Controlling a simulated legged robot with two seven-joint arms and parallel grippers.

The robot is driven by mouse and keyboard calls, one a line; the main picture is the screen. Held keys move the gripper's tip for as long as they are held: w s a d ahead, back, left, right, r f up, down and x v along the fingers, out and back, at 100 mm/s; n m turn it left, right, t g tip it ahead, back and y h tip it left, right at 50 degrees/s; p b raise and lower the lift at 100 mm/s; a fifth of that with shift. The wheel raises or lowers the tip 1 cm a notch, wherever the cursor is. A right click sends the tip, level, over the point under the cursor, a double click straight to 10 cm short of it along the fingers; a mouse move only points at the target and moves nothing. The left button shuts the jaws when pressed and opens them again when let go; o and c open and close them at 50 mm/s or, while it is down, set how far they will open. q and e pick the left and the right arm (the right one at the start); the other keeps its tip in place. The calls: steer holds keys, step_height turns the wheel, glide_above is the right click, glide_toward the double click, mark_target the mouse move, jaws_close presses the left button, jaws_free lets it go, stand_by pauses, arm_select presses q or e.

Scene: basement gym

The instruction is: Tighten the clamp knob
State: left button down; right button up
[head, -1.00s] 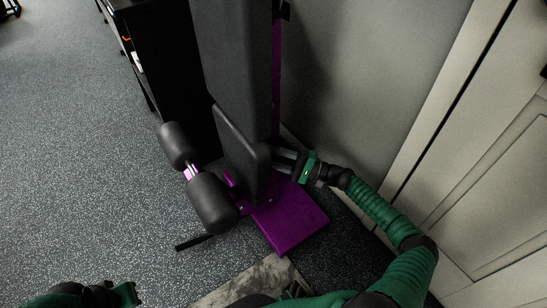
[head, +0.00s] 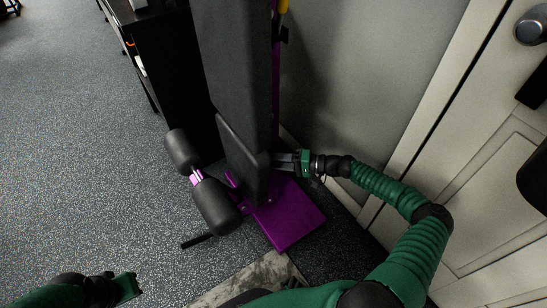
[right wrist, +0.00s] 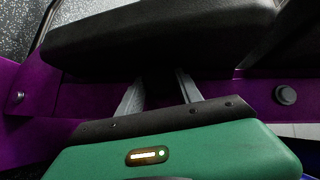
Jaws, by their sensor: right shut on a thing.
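The clamp knob does not show clearly in either view; the black seat pad (head: 240,165) hides the spot where my fingertips are. My right gripper (head: 276,160) reaches in from the right, level with the pad's lower part and above the purple base plate (head: 290,215). In the right wrist view its two grey fingers (right wrist: 158,85) run under the black pad (right wrist: 160,32), with a dark part between them. They are shut on that part, likely the knob. My left gripper (head: 128,287) is low at the left, away from the machine; its fingers are unclear.
Black foam rollers (head: 215,205) stick out at the machine's left. A black cabinet (head: 160,60) stands behind it. A grey wall (head: 370,70) and a pale door (head: 510,190) are close at the right. Open speckled floor (head: 80,150) lies left. A round grey bolt-like piece (right wrist: 286,95) sits on the purple frame.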

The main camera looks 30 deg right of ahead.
steer(key=o, duration=1.1)
steer(key=shift+a+f, duration=0.1)
steer(key=shift+f, duration=0.1)
steer(key=shift+r, duration=0.1)
